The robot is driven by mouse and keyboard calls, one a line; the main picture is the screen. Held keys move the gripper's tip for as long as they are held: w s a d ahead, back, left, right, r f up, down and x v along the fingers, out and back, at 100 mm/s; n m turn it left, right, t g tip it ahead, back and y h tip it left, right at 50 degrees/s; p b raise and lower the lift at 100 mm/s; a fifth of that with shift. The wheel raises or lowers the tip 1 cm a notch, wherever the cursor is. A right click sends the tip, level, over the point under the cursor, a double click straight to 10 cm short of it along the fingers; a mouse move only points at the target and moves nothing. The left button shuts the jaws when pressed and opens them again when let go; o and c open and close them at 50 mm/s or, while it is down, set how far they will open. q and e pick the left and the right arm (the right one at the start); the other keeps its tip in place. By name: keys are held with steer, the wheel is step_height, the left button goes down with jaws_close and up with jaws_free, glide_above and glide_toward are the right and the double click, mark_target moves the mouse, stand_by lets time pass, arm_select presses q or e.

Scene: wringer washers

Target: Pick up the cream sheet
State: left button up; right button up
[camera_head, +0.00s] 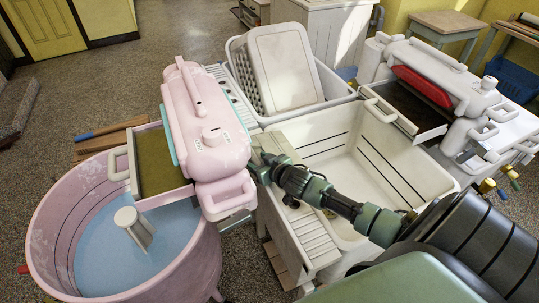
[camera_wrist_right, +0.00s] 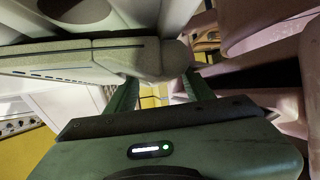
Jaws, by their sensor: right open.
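I cannot make out a cream sheet in either view. My right gripper (camera_head: 258,160) reaches in from the right, over the pale double sink (camera_head: 425,172), to the right side of the pink wringer (camera_head: 205,120). Its tips are partly hidden beside the wringer. In the right wrist view the open green fingers (camera_wrist_right: 160,93) stand apart, with a pale grey-beige edge (camera_wrist_right: 90,57) close in front of them. I see no cloth between the fingers. My left gripper is not in view.
The pink washer tub (camera_head: 48,235) holds blue water and a pale agitator (camera_head: 136,228). A white washer (camera_head: 440,70) with a red part is at right.

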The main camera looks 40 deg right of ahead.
jaws_close()
stand_by(1.3)
